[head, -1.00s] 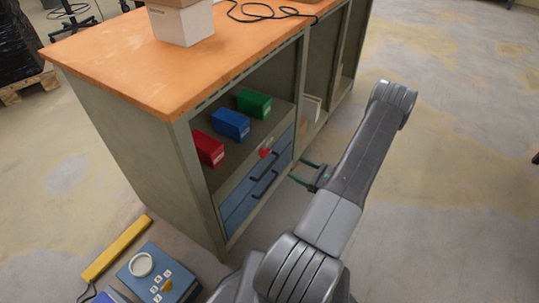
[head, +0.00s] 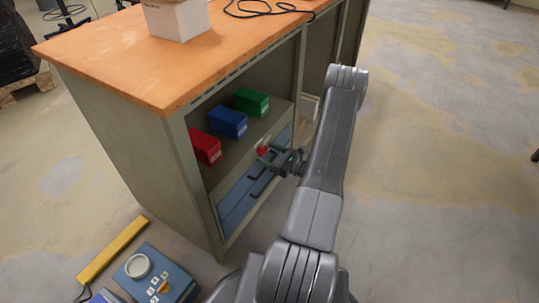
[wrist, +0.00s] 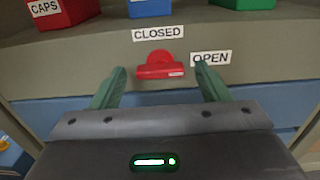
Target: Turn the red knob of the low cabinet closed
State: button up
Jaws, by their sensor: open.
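The red knob (wrist: 160,67) is on the front edge of the cabinet's shelf, between my two green fingers in the wrist view. Its bar lies about level, with a round red part behind it. A "CLOSED" label (wrist: 159,34) sits above the knob and an "OPEN" label (wrist: 210,58) to its right. My gripper (wrist: 160,87) is open, with a finger on each side of the knob and a gap on both sides. In the head view my gripper (head: 275,156) is at the knob (head: 262,150), which is partly hidden. The low cabinet (head: 143,165) has an orange top.
Red (head: 206,147), blue (head: 228,122) and green (head: 251,102) bins stand on the shelf above the knob. Blue drawers (head: 240,201) with dark handles are below. A blue box (head: 172,275) and a yellow bar (head: 113,249) lie on the floor at lower left. The floor at right is clear.

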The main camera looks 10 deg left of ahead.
jog(key=shift+c, duration=0.4)
jog(key=c, duration=0.9)
jog(key=shift+f+n+b, duration=0.1)
jog(key=shift+n+b, duration=0.2)
jog(key=shift+b, duration=0.15)
jog(key=shift+n+b, duration=4.85)
jog(key=shift+n, duration=3.75)
